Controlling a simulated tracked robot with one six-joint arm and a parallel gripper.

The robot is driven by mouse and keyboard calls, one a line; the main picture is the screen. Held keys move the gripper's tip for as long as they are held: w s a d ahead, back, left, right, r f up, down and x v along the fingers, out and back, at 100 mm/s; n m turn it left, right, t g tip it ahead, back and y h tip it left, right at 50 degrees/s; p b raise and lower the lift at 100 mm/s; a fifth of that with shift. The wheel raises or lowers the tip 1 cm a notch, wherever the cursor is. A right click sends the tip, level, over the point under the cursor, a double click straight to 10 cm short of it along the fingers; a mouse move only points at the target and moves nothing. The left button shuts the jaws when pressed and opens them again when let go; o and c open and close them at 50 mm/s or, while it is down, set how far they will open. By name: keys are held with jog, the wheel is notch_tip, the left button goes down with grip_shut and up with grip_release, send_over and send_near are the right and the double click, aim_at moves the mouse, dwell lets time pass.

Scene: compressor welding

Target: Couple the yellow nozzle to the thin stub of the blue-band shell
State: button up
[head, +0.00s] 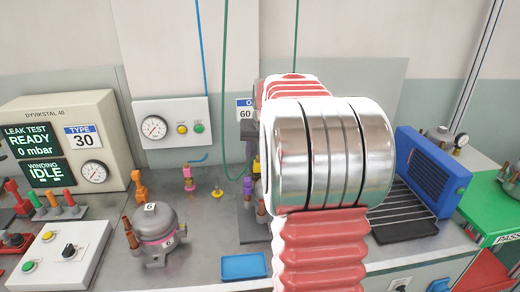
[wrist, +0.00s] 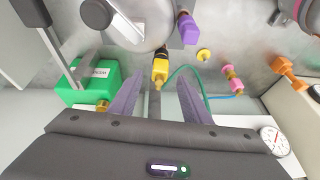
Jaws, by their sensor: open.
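The yellow nozzle (wrist: 160,69) has a dark end and a green hose (wrist: 190,69). In the wrist view it stands at the lower edge of a grey shell (wrist: 138,28); whether it sits on a stub I cannot tell. No band colour shows on this shell. My gripper (wrist: 160,83) is open, its two fingers either side of the nozzle, with gaps on both sides. In the head view my arm hides most of this area. A sliver of the yellow nozzle (head: 256,165) shows beside a purple fitting (head: 247,187), which also shows in the wrist view (wrist: 187,28).
A shell marked 6 with a pink band (head: 157,235) stands at left on the bench. A pink nozzle (head: 188,177) and an empty yellow holder (head: 217,192) stand behind. A blue tray (head: 244,266) lies in front. A blue unit (head: 432,172) and wire rack (head: 398,212) are at right.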

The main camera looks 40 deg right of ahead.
aim_at(257, 170)
jog(key=x, duration=0.9)
jog(key=shift+d, duration=0.1)
jog(key=shift+c, duration=0.4)
grip_shut()
jog(key=c, duration=0.6)
grip_release()
grip_shut()
jog(key=shift+f+h, duration=0.1)
jog(key=shift+h, duration=0.2)
jog(key=o, duration=0.7)
grip_release()
jog(key=shift+c, duration=0.2)
